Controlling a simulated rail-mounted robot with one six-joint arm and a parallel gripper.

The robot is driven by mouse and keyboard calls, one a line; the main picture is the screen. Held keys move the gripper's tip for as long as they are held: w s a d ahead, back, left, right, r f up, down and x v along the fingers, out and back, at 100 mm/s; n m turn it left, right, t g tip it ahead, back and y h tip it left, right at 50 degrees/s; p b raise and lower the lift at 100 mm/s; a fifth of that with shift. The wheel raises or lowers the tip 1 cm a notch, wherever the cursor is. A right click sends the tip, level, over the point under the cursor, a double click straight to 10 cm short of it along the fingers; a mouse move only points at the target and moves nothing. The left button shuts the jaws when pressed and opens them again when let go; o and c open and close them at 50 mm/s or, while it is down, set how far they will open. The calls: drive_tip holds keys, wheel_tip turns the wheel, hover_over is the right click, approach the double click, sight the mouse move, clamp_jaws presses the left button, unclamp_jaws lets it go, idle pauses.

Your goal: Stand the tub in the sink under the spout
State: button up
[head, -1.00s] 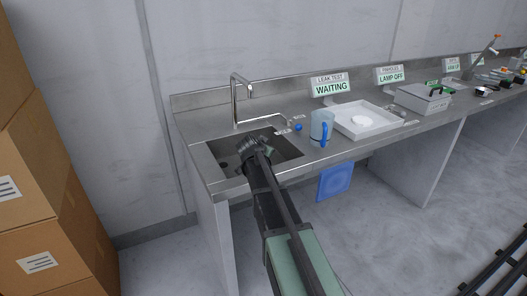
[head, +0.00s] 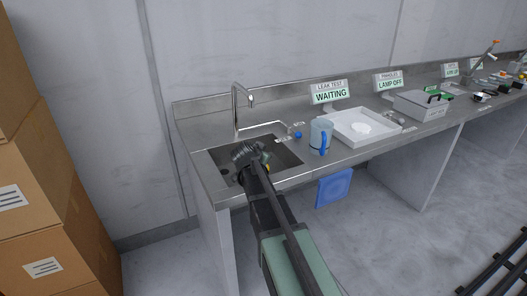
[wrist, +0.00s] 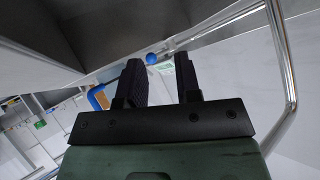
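The steel sink (head: 290,155) is set in the left end of the bench. The chrome spout (head: 235,105) rises behind it and also shows at the right in the wrist view (wrist: 287,60). My gripper (head: 246,151) is over the sink, in front of the spout. Its two fingers (wrist: 161,82) stand apart with nothing visible between them. A light blue jug with a blue handle (head: 317,137) stands on the bench right of the sink. I cannot tell whether this is the tub, and I make out no other tub in the sink.
A blue knob (head: 298,135) sits between sink and jug. A white tray (head: 385,134) holds a white round piece. The sign (head: 329,95) reads "LEAK TEST WAITING". A grey box (head: 420,106) stands farther right. Cardboard boxes (head: 40,190) are stacked at the left.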

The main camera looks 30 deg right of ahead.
drive_tip(key=p+v, duration=0.3)
drive_tip(key=v, duration=0.4)
drive_tip(key=s+a+f+n+g+y, duration=0.3)
drive_tip(key=s+a+n, duration=0.3)
drive_tip(key=s, duration=0.5)
drive_tip(key=s+a+f+n+g+y, duration=0.4)
drive_tip(key=s+a+n, duration=0.3)
drive_tip(key=s+a, duration=0.4)
drive_tip(key=shift+f+g+y, duration=0.35)
drive_tip(key=shift+g+y, duration=0.15)
